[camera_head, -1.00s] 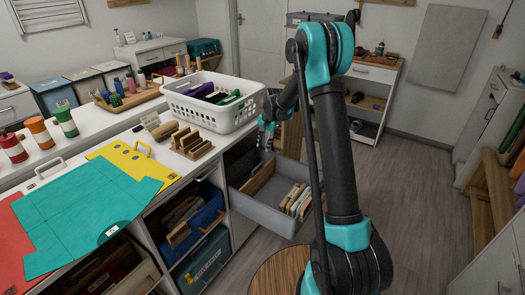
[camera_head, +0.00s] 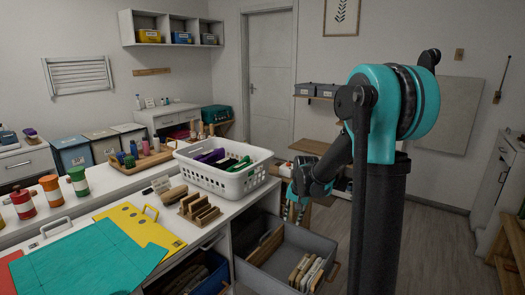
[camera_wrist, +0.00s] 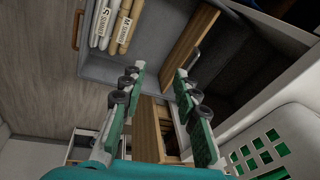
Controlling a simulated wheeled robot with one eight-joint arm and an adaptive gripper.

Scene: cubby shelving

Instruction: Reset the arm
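My gripper (camera_head: 293,207) hangs beside the right side of the white basket, above the open grey drawer (camera_head: 330,244). In the wrist view my gripper (camera_wrist: 158,85) shows two green fingers spread wide apart, with nothing between them. My arm, black and teal, stands bent at the right of the head view. The drawer holds upright wooden pieces and paler labelled pieces (camera_wrist: 112,22), below and apart from my fingers.
The white basket (camera_head: 224,180) with purple and green items stands on the counter close to my gripper. A wooden slotted rack (camera_head: 198,209) and teal sheet (camera_head: 85,255) lie nearer. Open floor (camera_head: 430,240) shows at the right.

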